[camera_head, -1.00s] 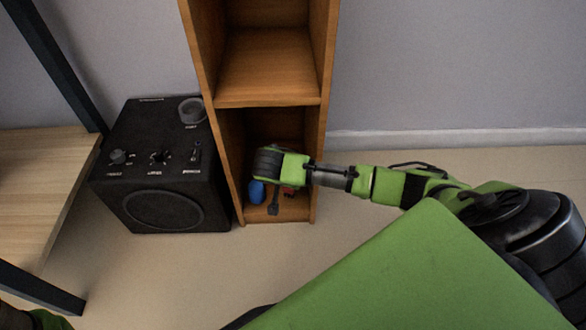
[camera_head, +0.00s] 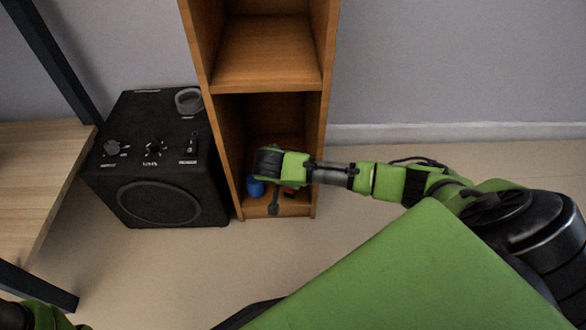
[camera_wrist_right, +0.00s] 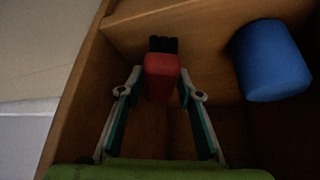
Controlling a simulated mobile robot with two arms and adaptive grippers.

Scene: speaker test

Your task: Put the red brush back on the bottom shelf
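The red brush (camera_wrist_right: 163,78) shows in the right wrist view, its black end (camera_wrist_right: 163,45) pointing away from the wrist. My right gripper (camera_wrist_right: 160,74) has a fingertip close against each side of it and appears shut on it. In the head view the right gripper (camera_head: 273,187) reaches into the bottom compartment of the wooden shelf (camera_head: 245,217) from the right, and hides most of the brush; a small red part (camera_head: 290,190) shows. I cannot tell whether the brush touches the shelf board. My left gripper is not in view; only part of its arm shows at the bottom left.
A blue cylinder (camera_wrist_right: 272,60) stands in the same compartment, right of the brush in the wrist view; it also shows in the head view (camera_head: 255,187). A black speaker (camera_head: 155,165) stands left of the shelf. A wooden table (camera_head: 40,180) is further left. Floor right of the shelf is clear.

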